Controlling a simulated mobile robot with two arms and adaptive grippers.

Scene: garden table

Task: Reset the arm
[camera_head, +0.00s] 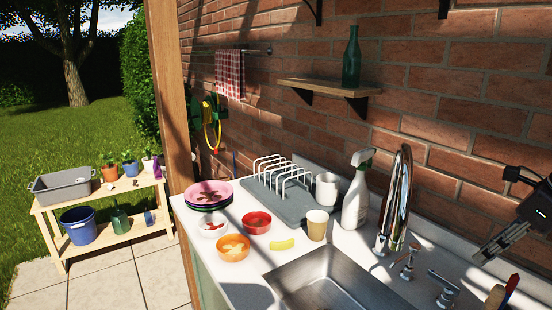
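My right gripper (490,247) comes in from the right edge, black and grey. It hangs in the air above the right end of the counter, near the brick wall. Its fingers point down and left. I cannot make out a clear gap between them, and I see nothing held. A brush-like item with a red and blue handle (510,286) stands below it at the lower right. My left gripper and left arm are not in view.
The tap (395,205) and its handles stand left of my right gripper, behind the sink (335,285). A spray bottle (356,195), cup (317,224), bowls, plates and dish rack (300,203) crowd the counter (195,232). A shelf (325,87) holds a green bottle (351,62).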

